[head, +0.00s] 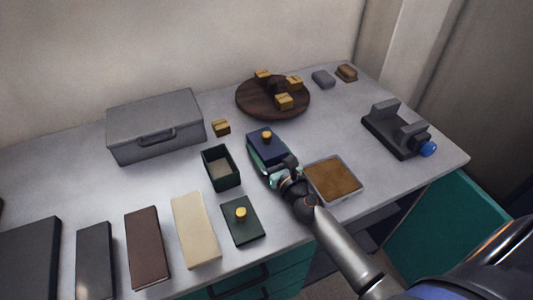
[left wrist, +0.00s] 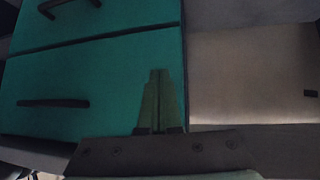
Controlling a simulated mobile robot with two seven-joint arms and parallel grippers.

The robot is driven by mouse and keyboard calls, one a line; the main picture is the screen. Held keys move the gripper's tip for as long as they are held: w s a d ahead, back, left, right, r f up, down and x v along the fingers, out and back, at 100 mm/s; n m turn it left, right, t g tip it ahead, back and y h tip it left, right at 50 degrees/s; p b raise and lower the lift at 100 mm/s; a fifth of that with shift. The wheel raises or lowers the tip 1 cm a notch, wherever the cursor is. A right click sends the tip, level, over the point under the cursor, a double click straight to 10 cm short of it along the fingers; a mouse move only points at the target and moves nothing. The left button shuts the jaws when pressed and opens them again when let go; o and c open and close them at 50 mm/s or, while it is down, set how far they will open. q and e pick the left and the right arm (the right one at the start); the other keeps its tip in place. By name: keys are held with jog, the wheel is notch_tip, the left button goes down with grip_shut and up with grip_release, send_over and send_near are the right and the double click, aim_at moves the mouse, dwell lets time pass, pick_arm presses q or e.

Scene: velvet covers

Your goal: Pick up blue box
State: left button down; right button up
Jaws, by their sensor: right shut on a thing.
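The blue box (head: 263,149) sits near the middle of the table in the head view, with a dark blue lid and a gold knob on top. My right gripper (head: 280,170) is at its front side, shut on it. The gripper hides part of the box's near side, and I cannot tell whether the box is lifted off the table. My left gripper (left wrist: 159,102) shows only in the left wrist view, its fingers together and empty, in front of teal drawers (left wrist: 110,85).
An open green box (head: 221,166) is left of the blue box, and a green lid (head: 242,220) with a gold knob lies in front. A brown-filled tray (head: 333,179) is close on the right. A round wooden board (head: 258,105) and a grey case (head: 155,123) stand behind.

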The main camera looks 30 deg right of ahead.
jog(key=c, duration=0.6)
jog(key=shift+o, duration=0.2)
jog(key=shift+r, duration=0.2)
